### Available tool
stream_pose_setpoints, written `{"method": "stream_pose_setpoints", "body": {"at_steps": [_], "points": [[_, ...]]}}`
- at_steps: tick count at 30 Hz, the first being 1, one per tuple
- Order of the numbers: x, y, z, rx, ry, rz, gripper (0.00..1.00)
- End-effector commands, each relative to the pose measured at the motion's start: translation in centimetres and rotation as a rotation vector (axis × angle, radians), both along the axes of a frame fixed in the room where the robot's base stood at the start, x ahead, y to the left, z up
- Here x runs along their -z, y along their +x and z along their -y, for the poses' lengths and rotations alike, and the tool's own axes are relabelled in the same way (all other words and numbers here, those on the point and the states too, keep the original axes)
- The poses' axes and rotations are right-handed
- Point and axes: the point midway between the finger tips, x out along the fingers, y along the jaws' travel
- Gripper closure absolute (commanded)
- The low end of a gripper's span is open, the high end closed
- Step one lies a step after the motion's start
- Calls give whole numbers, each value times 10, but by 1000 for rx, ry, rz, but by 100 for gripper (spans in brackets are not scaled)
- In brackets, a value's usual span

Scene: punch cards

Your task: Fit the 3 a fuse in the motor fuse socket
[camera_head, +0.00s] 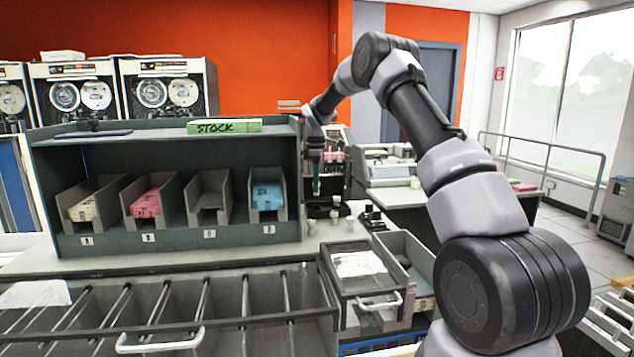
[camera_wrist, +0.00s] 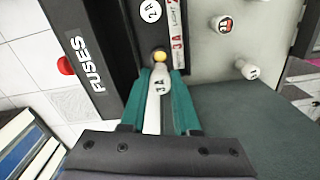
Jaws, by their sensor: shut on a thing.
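My gripper (camera_wrist: 160,77), with teal fingers, is shut on a white fuse (camera_wrist: 161,88) marked 3A. The fuse has a yellow end (camera_wrist: 158,57) that points at the dark fuse box (camera_wrist: 72,45) lettered FUSES. A white label strip (camera_wrist: 178,42) reading 3A, with LIGHT legible further up, lies just beside the fuse's end. The motor socket is hidden or too dark to make out, and I cannot tell if the fuse touches it. In the head view my gripper (camera_head: 316,178) points down above the bench, and the fuse is too small to make out.
A round white piece marked 2A (camera_wrist: 150,11) is on the fuse box. Two loose white fuses stand on the bench, one near (camera_wrist: 223,25) and one far right (camera_wrist: 246,69). A grey rack (camera_head: 150,240) with card bins stands left. A drawer tray (camera_head: 362,268) is in front.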

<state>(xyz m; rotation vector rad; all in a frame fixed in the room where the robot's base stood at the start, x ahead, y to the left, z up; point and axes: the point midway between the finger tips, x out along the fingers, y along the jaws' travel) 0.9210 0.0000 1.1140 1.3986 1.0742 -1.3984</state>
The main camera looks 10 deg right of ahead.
Motion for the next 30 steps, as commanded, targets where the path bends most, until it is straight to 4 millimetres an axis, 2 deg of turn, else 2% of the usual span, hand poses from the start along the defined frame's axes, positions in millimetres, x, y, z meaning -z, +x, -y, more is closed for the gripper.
{"method": "stream_pose_setpoints", "body": {"at_steps": [30], "points": [[50,-1,0,1,1,-2,100]]}}
